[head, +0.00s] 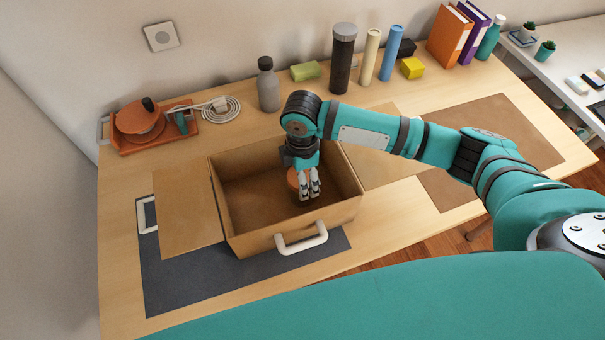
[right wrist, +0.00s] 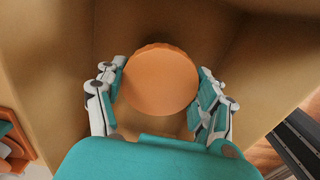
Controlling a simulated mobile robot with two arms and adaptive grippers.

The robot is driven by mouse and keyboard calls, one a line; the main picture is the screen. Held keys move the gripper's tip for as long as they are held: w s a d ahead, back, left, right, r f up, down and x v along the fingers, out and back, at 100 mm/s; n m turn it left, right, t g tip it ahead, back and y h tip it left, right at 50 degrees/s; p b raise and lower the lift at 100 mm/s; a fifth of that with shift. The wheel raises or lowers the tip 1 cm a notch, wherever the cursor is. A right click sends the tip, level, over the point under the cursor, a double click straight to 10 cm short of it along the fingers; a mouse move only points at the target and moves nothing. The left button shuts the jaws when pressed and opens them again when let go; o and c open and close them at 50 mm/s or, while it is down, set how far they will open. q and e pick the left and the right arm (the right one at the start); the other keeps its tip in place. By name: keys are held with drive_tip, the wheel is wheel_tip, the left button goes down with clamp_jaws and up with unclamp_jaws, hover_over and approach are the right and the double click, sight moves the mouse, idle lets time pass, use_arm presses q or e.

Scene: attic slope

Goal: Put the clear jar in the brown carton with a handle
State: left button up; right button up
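The brown carton (head: 251,241) stands open on the desk with its flaps folded out and a white handle (head: 301,238) on its front. My right gripper (head: 310,191) reaches down inside the carton. In the right wrist view its fingers (right wrist: 160,100) lie against opposite sides of a round orange lid (right wrist: 160,78). The lid, which I take for the clear jar's, also shows beside the fingers in the head view (head: 293,179). The jar's clear body is hidden under the lid, so I cannot tell whether it touches the carton's floor. My left gripper is out of view.
A grey bottle (head: 268,86), a dark tumbler (head: 343,60), rolled tubes (head: 370,57) and small boxes stand behind the carton. An orange tray (head: 156,138) sits at the back left. A dark mat (head: 181,284) lies under the carton; the desk's front left is clear.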

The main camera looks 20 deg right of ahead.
drive_tip(key=o, duration=0.3)
drive_tip(key=shift+r, duration=0.1)
wheel_tip(320, 180, up, 12)
drive_tip(key=shift+w+r+b, duration=0.1)
drive_tip(key=shift+b, duration=0.8)
